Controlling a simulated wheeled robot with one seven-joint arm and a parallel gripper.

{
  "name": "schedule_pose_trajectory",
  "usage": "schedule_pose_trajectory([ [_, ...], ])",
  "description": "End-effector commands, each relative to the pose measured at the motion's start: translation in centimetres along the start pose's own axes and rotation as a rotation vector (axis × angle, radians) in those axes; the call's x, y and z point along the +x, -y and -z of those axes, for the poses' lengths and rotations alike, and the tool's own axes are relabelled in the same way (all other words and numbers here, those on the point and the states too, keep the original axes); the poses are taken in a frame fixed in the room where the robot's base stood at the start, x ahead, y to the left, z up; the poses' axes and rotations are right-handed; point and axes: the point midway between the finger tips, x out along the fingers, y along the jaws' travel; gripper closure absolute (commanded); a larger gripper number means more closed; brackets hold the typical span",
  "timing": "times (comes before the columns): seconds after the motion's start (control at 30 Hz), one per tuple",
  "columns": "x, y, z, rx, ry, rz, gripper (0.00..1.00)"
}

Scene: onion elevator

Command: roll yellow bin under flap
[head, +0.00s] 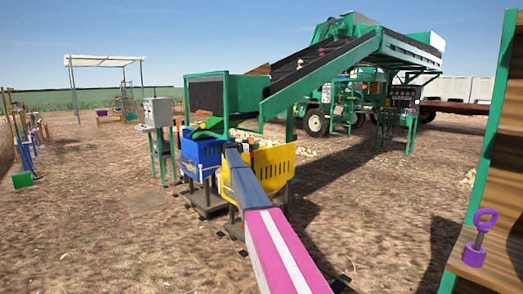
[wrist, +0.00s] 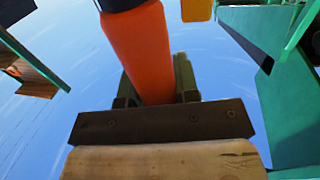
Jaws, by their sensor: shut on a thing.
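The yellow bin (head: 274,168) stands upright on a dark low base (head: 234,229), just right of the blue bin (head: 200,152). My arm crosses in front of its left part and hides some of it. In the wrist view my gripper (wrist: 156,84) is shut on an orange-red handle (wrist: 140,50), with one finger on each side of it. In the head view my gripper is hidden at the far end of my arm, by the bins. A dark panel in a green frame (head: 207,97) hangs above the bins; I cannot tell if it is the flap.
A green conveyor (head: 322,72) slopes up to the right behind the bins, with a tractor (head: 318,120) beneath. A grey control box (head: 158,112) stands left of the blue bin. Left foreground is open.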

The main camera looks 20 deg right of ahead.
Motion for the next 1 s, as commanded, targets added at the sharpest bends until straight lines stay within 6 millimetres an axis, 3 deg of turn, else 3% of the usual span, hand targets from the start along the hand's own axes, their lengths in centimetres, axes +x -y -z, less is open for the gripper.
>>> schedule_pose_trajectory([
  [0.1,-0.4,2.3,0.0,0.0,0.0,-0.001,1.0],
  [0.3,-0.8,4.0,0.0,0.0,0.0,-0.002,1.0],
  [0.8,-1.1,4.8,0.0,0.0,0.0,0.004,1.0],
  [0.83,-1.1,4.8,0.0,0.0,0.0,0.004,0.61],
  [0.87,-1.1,4.8,0.0,0.0,0.0,0.004,0.52],
  [0.9,-1.1,4.8,0.0,0.0,0.0,0.003,0.45],
  [1.0,-1.0,4.7,0.0,0.0,0.0,0.002,0.45],
])
